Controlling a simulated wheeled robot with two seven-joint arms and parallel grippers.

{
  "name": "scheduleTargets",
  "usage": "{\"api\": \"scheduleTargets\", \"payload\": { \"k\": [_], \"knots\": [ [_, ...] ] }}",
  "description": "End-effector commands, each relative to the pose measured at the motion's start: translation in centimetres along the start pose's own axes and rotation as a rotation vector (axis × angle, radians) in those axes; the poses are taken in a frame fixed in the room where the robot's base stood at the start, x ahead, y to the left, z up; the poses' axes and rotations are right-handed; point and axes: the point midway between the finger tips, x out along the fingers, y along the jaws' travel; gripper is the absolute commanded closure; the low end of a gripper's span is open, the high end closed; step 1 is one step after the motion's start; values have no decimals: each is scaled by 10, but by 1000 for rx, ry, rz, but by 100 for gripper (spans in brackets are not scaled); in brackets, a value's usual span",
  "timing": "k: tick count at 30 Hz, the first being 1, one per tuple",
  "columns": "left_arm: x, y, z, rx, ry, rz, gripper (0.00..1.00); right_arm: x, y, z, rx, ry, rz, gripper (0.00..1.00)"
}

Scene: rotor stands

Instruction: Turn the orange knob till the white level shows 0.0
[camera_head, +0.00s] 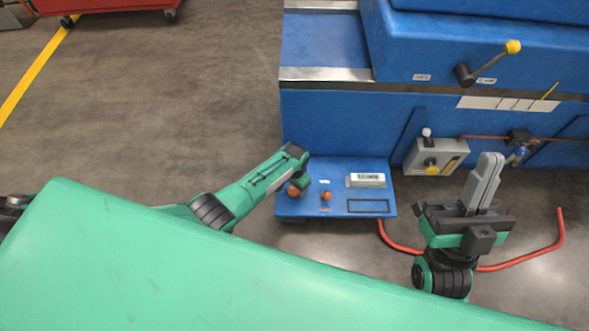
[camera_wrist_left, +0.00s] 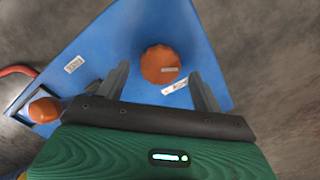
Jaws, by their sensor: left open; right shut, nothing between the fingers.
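The orange knob (camera_head: 293,190) sits on the left of the blue panel (camera_head: 340,205), partly hidden by my left gripper (camera_head: 301,181). In the left wrist view the round orange knob (camera_wrist_left: 160,62) lies between the spread fingers of my left gripper (camera_wrist_left: 159,73), with a visible gap on each side. The white level (camera_head: 366,180) is on the panel's right side; its reading is too small to make out. My right gripper (camera_head: 489,158) is shut and empty, pointing up, right of the panel.
A smaller orange knob (camera_head: 326,196) stands mid-panel. A yellow-tipped lever (camera_head: 490,62) juts from the blue machine (camera_head: 340,120). A red hose (camera_head: 400,245) runs across the floor.

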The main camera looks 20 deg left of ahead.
Motion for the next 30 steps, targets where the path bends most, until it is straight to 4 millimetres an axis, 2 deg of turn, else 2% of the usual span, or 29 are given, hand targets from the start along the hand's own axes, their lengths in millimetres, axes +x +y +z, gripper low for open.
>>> {"api": "scheduleTargets", "payload": {
  "k": [8,14,21,30],
  "knots": [
    [-26,0,0,0,0,0,32,-17,-7,46,41,-313,19,100],
    [-43,0,0,-1,0,0,32,-42,-14,76,72,-540,27,100],
    [-66,0,0,-1,0,0,32,-82,-27,104,114,-808,31,100],
    [-95,0,0,0,0,0,32,-144,-47,122,170,-1142,26,100]
  ]
}}
